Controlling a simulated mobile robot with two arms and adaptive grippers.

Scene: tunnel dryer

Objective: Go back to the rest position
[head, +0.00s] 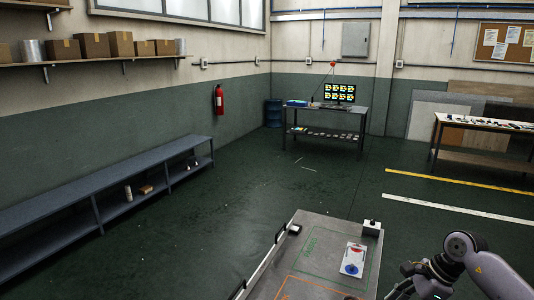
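My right arm comes in from the right, and the dark parts of my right gripper (401,283) show at the bottom edge, beside the right side of a grey work table (325,232). The gripper is small and partly cut off, so I cannot tell whether it is open or shut. I see nothing clearly held in it. My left gripper is not in view. On the table lies a white piece with a red part and a blue round part (353,259), apart from the gripper.
A white box (372,228) sits at the table's far right corner. A long blue-grey bench (110,190) runs along the left wall. A desk with a monitor (339,93) and another table (470,124) stand farther back. The dark green floor between is clear.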

